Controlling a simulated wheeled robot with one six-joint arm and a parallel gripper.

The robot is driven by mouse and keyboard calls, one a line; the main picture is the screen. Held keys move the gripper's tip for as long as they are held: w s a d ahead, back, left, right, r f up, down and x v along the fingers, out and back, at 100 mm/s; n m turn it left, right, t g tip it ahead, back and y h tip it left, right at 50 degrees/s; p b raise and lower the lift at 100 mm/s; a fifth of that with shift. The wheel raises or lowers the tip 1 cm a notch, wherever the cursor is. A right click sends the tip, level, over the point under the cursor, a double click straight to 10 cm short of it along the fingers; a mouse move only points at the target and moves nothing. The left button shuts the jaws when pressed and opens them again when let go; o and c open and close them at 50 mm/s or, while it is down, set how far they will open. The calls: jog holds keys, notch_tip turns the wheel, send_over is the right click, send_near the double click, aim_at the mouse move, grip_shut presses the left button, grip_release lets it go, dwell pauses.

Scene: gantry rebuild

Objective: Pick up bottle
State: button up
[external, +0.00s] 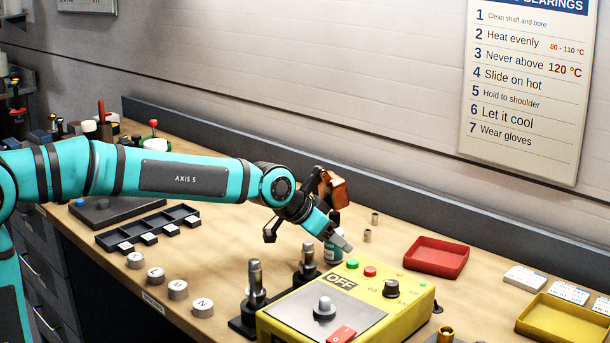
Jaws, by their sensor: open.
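A small bottle (333,255) with a teal and white label stands on the bench behind the yellow control box. My gripper (322,222) is over the bench at the bottle, and its grey finger crosses in front of the bottle's upper part. The gripper is open, and I see nothing held in it. Part of the bottle is hidden by the finger, and its lower end is close to the box's back edge. I cannot tell whether the finger touches the bottle.
The yellow control box (408,313) stands in front, beside upright metal shafts (255,279). A red tray (436,258) and a yellow tray (565,320) lie to the right. A black sectioned tray (148,228) and several round labelled pieces (178,290) are left. Small metal sleeves (374,219) stand behind.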

jog(key=shift+d+f, duration=0.15)
jog(key=shift+f, duration=0.05)
jog(key=c, duration=1.1)
